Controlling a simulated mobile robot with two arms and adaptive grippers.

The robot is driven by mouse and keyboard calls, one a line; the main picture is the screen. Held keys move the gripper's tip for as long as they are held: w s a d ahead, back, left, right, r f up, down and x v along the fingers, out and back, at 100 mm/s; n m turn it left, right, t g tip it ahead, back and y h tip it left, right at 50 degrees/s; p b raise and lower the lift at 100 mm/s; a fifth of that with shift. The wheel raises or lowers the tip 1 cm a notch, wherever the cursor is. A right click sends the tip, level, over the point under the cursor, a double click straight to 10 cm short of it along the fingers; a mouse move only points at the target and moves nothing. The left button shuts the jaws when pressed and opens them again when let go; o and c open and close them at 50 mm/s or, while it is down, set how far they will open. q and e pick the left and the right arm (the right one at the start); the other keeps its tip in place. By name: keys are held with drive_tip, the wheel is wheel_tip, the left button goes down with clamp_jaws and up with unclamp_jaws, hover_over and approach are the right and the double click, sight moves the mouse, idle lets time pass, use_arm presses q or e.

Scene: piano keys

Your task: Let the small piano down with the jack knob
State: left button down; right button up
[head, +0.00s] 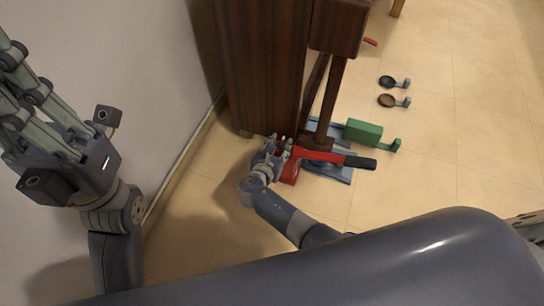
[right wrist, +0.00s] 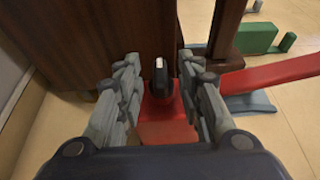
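The small dark wooden piano (head: 262,65) stands against the wall at top centre, and its side also fills the top of the right wrist view (right wrist: 90,40). A red jack (head: 318,155) with a black-ended handle (head: 360,163) is at its foot. The black jack knob (right wrist: 160,78) with a pale mark sits on the red jack body (right wrist: 165,125). My right gripper (right wrist: 160,85) is open, its fingers on both sides of the knob with gaps. In the head view this gripper (head: 277,147) hides the knob. My left gripper (head: 12,85) is raised at left, open and empty.
A green dolly part (head: 363,131) and blue rails (head: 333,168) lie by the piano leg. Two dark round caster cups (head: 387,81) (head: 387,100) lie on the tiled floor. The floor at right is clear; the wall (head: 150,60) is close at left.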

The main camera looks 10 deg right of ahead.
drive_tip(key=v, duration=0.9)
drive_tip(key=shift+w, duration=0.1)
